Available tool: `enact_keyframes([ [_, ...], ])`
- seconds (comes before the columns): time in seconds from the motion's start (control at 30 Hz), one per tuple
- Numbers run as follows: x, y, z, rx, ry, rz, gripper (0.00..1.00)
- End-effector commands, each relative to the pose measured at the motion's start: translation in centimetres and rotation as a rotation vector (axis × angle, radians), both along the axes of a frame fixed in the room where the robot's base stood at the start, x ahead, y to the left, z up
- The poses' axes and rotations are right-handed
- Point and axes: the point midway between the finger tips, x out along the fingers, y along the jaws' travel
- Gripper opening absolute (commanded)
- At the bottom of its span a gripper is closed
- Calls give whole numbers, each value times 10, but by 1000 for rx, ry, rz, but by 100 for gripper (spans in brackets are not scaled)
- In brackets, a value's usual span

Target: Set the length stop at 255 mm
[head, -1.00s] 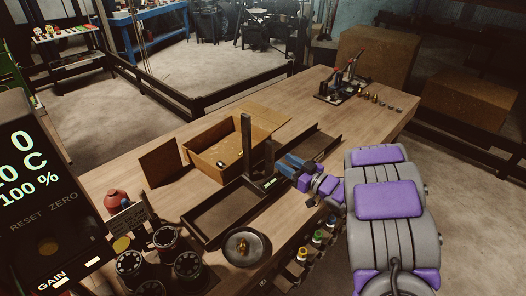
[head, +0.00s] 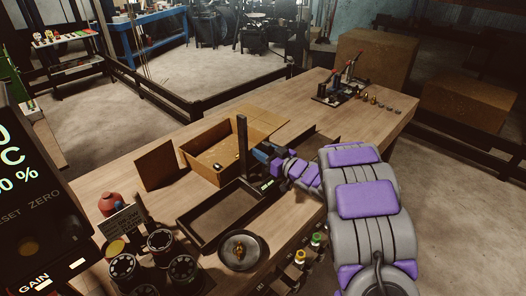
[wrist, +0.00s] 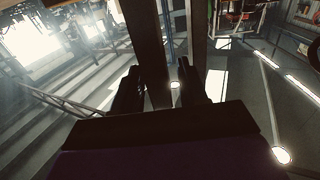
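A dark upright post (head: 242,148) stands between two shallow dark trays on the bench; a small lit readout (head: 267,184) sits low beside it. I cannot make out the readout's number, nor tell for sure which part is the length stop. My gripper (head: 263,152) is just right of the post, at its upper half, and hides what stands behind it. In the wrist view my two dark fingers (wrist: 160,88) are spread, with a dark upright bar (wrist: 150,45) running between them. A lit gap shows beside the bar, so I see no firm grip.
The near dark tray (head: 184,218) is empty. Behind it are an open cardboard box (head: 205,171) and a round dish (head: 261,255) is in front. Black cylinders (head: 160,240) and a display panel (head: 20,190) stand at left. A small rig (head: 335,92) is at the bench's far end.

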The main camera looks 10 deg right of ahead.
Motion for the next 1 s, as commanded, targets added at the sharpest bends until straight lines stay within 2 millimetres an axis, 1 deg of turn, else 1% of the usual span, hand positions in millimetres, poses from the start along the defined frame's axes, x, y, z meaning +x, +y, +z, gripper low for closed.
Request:
enact_keyframes([
  [0.03, 0, 0, 0, 0, 0, 0, 39],
  [0.07, 0, 0, 0, 0, 0, 0, 36],
  [0.43, 0, 1, 0, -1, 1, 1, 0],
  [1.0, 1, 0, 2, -1, 1, 1, 0],
])
